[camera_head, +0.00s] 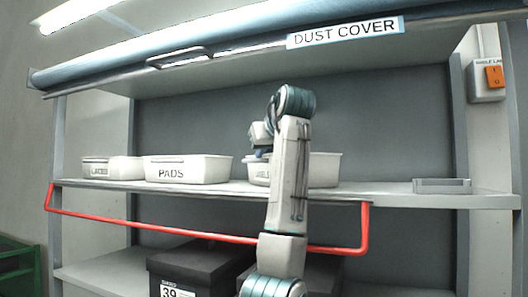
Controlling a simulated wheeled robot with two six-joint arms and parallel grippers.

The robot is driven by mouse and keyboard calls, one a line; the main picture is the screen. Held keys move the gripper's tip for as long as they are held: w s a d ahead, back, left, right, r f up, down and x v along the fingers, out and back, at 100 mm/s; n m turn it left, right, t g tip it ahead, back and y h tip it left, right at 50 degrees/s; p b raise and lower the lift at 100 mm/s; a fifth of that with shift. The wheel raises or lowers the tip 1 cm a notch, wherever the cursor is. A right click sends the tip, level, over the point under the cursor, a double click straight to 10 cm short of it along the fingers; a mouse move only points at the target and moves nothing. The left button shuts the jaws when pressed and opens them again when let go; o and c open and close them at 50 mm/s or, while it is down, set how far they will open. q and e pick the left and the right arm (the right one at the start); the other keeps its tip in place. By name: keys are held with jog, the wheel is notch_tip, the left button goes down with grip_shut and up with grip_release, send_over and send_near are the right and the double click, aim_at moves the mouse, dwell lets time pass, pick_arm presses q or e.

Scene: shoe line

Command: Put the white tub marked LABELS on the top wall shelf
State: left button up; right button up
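The white LABELS tub (325,170) stands upright on the upper shelf board (395,193), at the right end of a row of white tubs. My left arm crosses in front of it and hides its middle. My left gripper (261,152) points down at the tub's left end, near its rim. Its fingertips are small and partly hidden, so I cannot tell whether they are open, shut or touching the tub. My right gripper is not in view.
The PADS tub (187,169) and LACES tub (112,167) stand to the left. A shallow grey tray (442,186) lies at the right. A red bar (200,231) runs along the shelf front. The rolled DUST COVER (240,40) hangs above. Dark boxes (190,262) sit below.

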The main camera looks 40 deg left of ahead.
pick_arm(q)
jog(key=o, duration=0.3)
jog(key=shift+w+a, duration=0.1)
jog(key=shift+w, duration=0.05)
jog(key=shift+r, duration=0.15)
jog(key=b+v, duration=0.2)
jog(key=v, duration=0.1)
jog(key=shift+d+f+b, duration=0.2)
jog(key=shift+d+b, duration=0.05)
jog(key=shift+b, duration=0.05)
jog(key=b+v, duration=0.3)
jog(key=v, duration=0.6)
jog(key=shift+a+r, duration=0.2)
